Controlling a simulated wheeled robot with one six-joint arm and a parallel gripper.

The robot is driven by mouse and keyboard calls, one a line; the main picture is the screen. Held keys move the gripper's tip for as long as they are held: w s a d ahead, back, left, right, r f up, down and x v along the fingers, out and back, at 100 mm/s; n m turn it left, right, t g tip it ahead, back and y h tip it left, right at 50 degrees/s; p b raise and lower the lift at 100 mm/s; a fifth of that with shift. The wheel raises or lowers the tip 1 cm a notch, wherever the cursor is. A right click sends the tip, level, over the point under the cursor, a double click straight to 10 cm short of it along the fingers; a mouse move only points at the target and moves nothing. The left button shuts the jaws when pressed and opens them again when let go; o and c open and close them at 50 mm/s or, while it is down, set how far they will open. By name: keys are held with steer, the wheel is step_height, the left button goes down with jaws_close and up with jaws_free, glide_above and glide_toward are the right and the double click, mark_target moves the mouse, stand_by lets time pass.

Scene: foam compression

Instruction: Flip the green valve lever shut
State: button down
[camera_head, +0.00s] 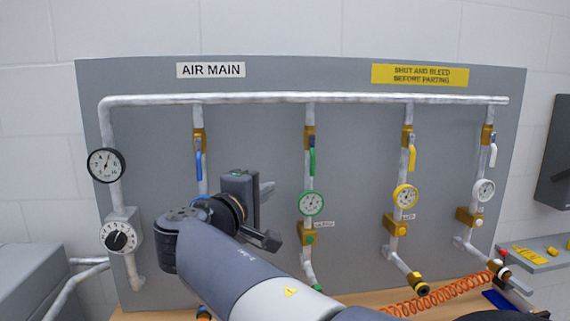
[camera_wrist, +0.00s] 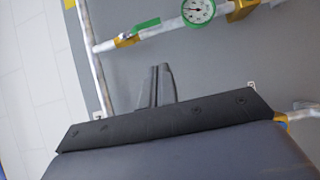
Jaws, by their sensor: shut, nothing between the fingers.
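The green valve lever (camera_head: 312,161) hangs down from its brass valve (camera_head: 309,137), roughly in line with the white pipe of the middle drop. In the wrist view the green lever (camera_wrist: 147,24) lies beside the pipe, near the top, with its brass valve (camera_wrist: 126,40) at its left end. My gripper (camera_head: 267,187) is to the left of the green lever and lower than it, apart from it. In the wrist view my gripper's fingers (camera_wrist: 160,70) are together and empty, below the lever in the picture.
A blue lever (camera_head: 198,164) hangs on the drop to the left, close above my arm. A green-rimmed gauge (camera_head: 311,203) sits below the green lever. Yellow (camera_head: 412,158) and white (camera_head: 493,154) levers hang to the right. An orange coiled hose (camera_head: 440,297) lies on the bench.

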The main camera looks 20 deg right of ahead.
steer(key=shift+w+a+r, duration=0.25)
steer(key=shift+w+r, duration=0.15)
steer(key=shift+r, duration=0.05)
steer(key=shift+d, duration=0.1)
steer(key=p, duration=0.5)
glide_toward(313, 164)
steer(key=shift+w+a+x, duration=0.55)
steer(key=shift+w+x, duration=0.05)
steer(key=shift+x, duration=2.75)
steer(key=shift+s+f, duration=0.1)
steer(key=shift+f, duration=0.3)
steer(key=shift+d+f+b, duration=0.1)
steer(key=shift+f+b, duration=0.1)
steer(key=shift+b, duration=0.6)
